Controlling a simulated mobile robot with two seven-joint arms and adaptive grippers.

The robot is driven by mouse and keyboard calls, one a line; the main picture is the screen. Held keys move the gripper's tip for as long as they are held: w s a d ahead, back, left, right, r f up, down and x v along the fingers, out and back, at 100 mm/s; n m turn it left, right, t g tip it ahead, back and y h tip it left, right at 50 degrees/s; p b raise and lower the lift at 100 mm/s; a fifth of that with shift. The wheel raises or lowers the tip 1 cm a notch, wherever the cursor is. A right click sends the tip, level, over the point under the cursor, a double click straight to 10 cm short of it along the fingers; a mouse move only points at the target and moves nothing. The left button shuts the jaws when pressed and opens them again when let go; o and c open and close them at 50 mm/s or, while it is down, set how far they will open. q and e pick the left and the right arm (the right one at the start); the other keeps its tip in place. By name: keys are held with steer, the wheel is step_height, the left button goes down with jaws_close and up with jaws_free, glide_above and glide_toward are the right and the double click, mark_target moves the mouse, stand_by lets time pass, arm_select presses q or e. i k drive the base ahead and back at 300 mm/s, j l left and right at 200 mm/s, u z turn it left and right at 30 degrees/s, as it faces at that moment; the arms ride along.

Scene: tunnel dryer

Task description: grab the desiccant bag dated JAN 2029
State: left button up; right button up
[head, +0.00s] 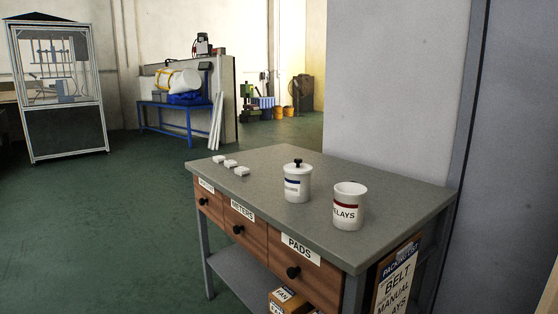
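No bag with a readable JAN 2029 date shows in the head view. Three small white pieces lie in a row on the grey workbench (310,218) at its far left: one at the back (219,158), one in the middle (230,163) and one nearer (241,171). They are too small to tell whether they are desiccant bags, and I see no date on them. Neither of my grippers is in view.
A lidded white canister (298,185) with a black knob and an open white canister (349,209) reading "ELAYS" stand on the bench. Shut drawers include METERS (240,226) and PADS (297,260). A packing list (396,283) hangs at the right. Green floor at left is clear.

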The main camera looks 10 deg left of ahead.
mark_target(229, 164)
steer(key=i+j+z, duration=0.25)
steer(key=j+z, duration=0.2)
steer(key=j, duration=0.15)
steer(key=i+j+z, duration=0.35)
steer(key=j, duration=0.5)
steer(key=i+j+z, duration=0.15)
steer(key=j, duration=0.45)
steer(key=i+j, duration=0.1)
steer(key=j, duration=0.45)
steer(key=i+j, duration=0.1)
steer(key=j, duration=0.45)
steer(key=i+j, duration=0.25)
steer(key=j, duration=0.15)
steer(key=i+j, duration=0.25)
steer(key=j, duration=0.15)
steer(key=i+j, duration=0.25)
steer(key=j, duration=0.15)
